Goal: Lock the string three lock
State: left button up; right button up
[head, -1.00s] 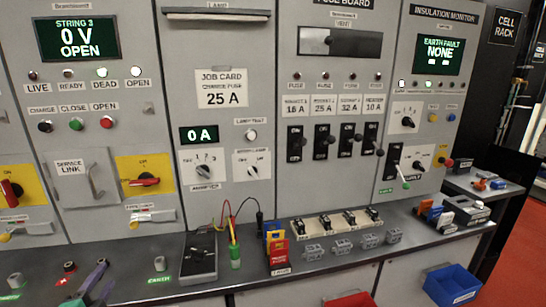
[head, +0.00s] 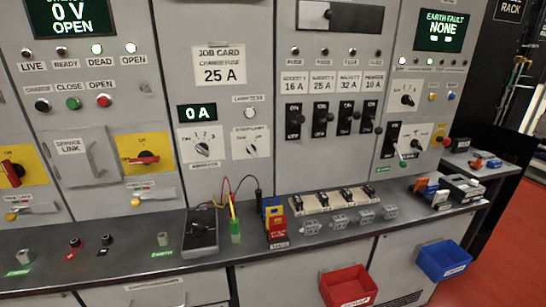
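The string three panel has a screen (head: 70,17) reading 0 V OPEN. Under it, the DEAD and OPEN lamps are lit. A yellow plate (head: 159,145) with a red rotary handle (head: 143,159) sits lower on that panel, the handle lying about level. Below the plate is the small lock (head: 148,195), a pale lever-like piece with a yellow knob at its left end; its label is too small to read. A service link cover (head: 78,165) with a grey handle is to the left. Neither of my grippers shows in the head view.
A dark bench (head: 340,245) runs below the panels. On it are a handheld meter (head: 200,232) with leads, red, yellow and blue tags (head: 275,220), a fuse tray (head: 335,200) and several terminal posts. Red (head: 348,287) and blue (head: 443,260) bins hang in front.

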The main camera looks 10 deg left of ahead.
aim_at(135, 202)
jog(key=u, duration=1.25)
